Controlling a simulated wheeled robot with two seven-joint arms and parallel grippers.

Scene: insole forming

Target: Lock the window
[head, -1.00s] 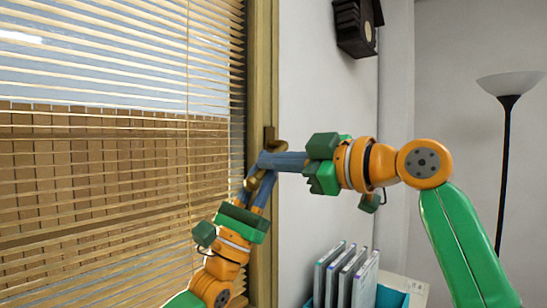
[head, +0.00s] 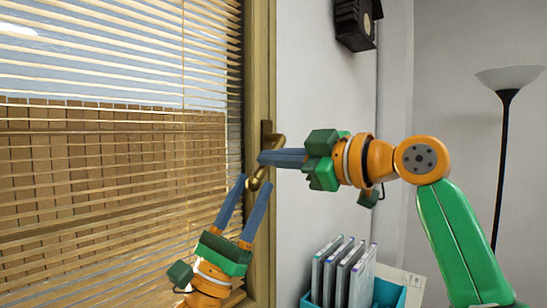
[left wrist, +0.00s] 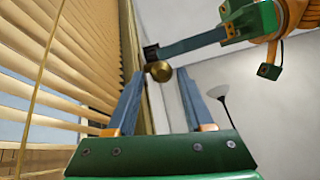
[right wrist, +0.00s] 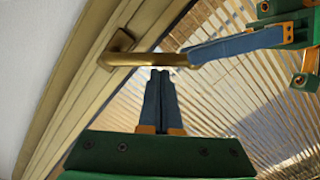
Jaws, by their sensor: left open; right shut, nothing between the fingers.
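The brass window handle (head: 279,142) is mounted on the wooden window frame (head: 262,82) and its lever points down. Its rounded lower end (head: 254,185) shows below my right fingers, which hide its middle. My left gripper (head: 253,182) is open just below, its fingertips on either side of that lower end; the left wrist view shows the brass end (left wrist: 160,71) between the fingertips. My right gripper (head: 262,158) is shut and empty, its tips at the lever. In the right wrist view the lever (right wrist: 155,59) crosses just beyond the tips; I cannot tell whether they touch.
Slatted blinds (head: 120,180) cover the window left of the frame. A blue-green bin (head: 390,294) with several upright cases (head: 345,272) stands below my right arm. A dark wall clock (head: 354,24) hangs above, and a floor lamp (head: 503,150) stands at right.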

